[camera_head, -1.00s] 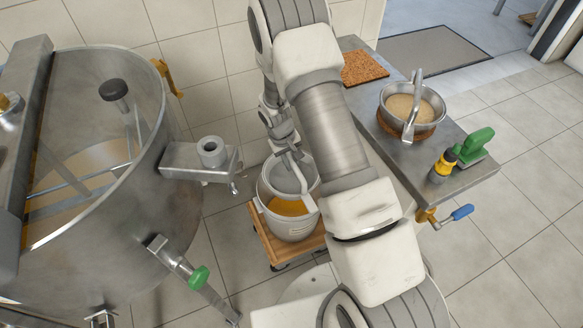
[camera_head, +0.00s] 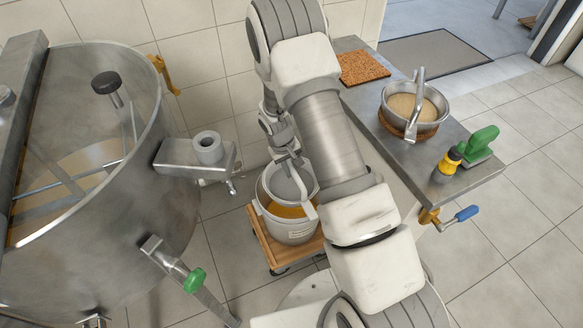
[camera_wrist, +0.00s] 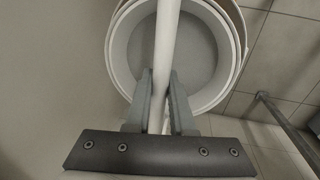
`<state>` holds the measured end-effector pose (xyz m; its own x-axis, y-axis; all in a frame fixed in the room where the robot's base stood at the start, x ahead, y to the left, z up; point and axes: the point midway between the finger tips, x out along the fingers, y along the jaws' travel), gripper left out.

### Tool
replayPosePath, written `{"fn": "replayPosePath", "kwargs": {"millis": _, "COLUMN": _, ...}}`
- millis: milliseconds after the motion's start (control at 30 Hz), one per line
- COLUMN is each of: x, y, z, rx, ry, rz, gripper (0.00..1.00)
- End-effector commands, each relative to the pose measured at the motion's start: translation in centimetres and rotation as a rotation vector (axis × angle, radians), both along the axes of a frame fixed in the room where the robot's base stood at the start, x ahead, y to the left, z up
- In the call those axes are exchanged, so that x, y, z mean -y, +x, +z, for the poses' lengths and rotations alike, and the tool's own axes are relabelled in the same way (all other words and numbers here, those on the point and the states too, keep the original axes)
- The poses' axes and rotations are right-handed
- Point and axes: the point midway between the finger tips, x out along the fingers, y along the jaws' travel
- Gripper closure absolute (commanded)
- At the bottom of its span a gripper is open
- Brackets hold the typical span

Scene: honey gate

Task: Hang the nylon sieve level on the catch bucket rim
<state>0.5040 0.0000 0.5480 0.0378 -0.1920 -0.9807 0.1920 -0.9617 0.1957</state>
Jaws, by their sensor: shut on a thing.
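The catch bucket (camera_head: 293,233) is white, holds yellow honey and stands on a low wooden dolly. A pale grey round thing, which looks like the nylon sieve (camera_head: 284,184), shows at its mouth, with a white bar arching over it. My gripper (camera_head: 290,156) is at the bucket's back side, partly behind my arm. In the wrist view my gripper (camera_wrist: 160,80) is shut on the white bar (camera_wrist: 167,35), seemingly the sieve's handle. Behind it are the grey sieve face (camera_wrist: 190,60) and pale nested rims. I cannot tell whether the sieve rests on the bucket rim or is level.
A steel tank (camera_head: 120,240) with a gate spout (camera_head: 200,158) stands left, close to the bucket. A steel bench (camera_head: 455,185) at right bears a bowl (camera_head: 440,110), a cork mat (camera_head: 362,67) and a green-handled tool (camera_head: 480,145). Tiled wall is behind the bucket.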

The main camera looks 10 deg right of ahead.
Motion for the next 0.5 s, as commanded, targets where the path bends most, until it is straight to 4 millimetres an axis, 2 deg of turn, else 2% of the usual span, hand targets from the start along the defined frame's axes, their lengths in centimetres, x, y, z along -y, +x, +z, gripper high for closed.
{"fn": "replayPosePath", "kwargs": {"millis": 133, "x": 0.01, "y": 0.05, "z": -0.96, "rx": 0.001, "ry": 0.0, "rz": 0.0, "gripper": 1.0}}
{"fn": "replayPosePath", "kwargs": {"millis": 500, "x": 0.01, "y": 0.05, "z": -1.05, "rx": 0.001, "ry": 0.0, "rz": 0.0, "gripper": 1.0}}
